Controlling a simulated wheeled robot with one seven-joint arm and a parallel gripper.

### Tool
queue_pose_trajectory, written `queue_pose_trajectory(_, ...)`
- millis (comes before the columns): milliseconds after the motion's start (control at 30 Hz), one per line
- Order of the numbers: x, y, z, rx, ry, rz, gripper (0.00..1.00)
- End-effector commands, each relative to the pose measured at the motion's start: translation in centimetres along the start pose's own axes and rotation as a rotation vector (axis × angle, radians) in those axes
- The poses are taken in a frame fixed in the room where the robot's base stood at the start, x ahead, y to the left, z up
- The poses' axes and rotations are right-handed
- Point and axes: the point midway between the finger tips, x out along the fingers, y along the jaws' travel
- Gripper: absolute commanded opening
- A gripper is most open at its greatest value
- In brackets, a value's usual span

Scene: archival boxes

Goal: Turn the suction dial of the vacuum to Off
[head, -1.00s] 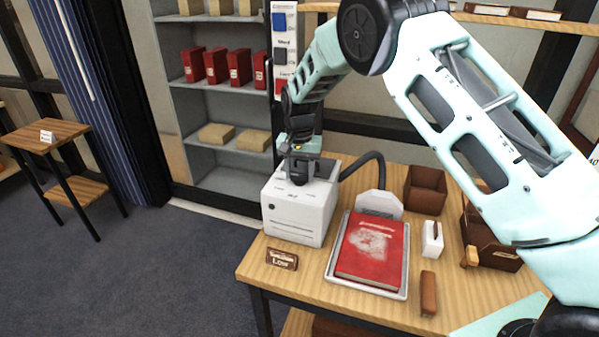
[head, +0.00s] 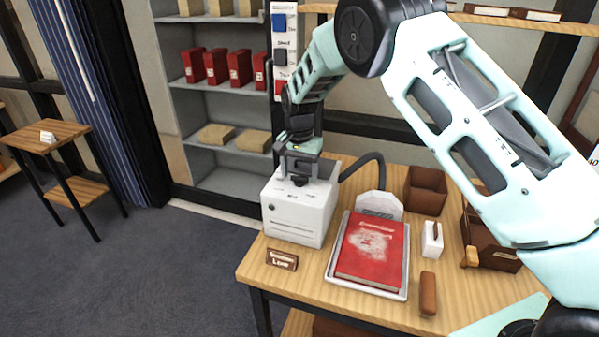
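The vacuum (head: 296,217) is a white box with a dark hose at the left end of the wooden table. Its small dark suction dial (head: 300,182) is on the top face, with printed marks around it too small to read. My gripper (head: 299,172) points down just above the dial. Its fingers look spread to either side, with the dial showing below and between them. Whether a finger still touches the dial, and which mark the dial points to, I cannot tell.
A dusty red book (head: 372,250) lies on a white tray (head: 371,289) to the right. A brown open box (head: 426,190), a white holder (head: 432,239) and a brown block (head: 428,294) stand farther right.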

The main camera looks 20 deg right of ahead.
Motion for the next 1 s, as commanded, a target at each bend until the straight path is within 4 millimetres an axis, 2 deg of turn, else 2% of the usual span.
queue_pose_trajectory(300, 0.0, 0.0, 0.1, -0.002, -0.002, 0.002, 0.69)
queue_pose_trajectory(467, -1.5, -0.1, 0.0, -0.002, 0.000, -0.001, 0.69)
queue_pose_trajectory(1000, -13.5, 0.0, 0.0, -0.002, 0.001, -0.001, 0.69)
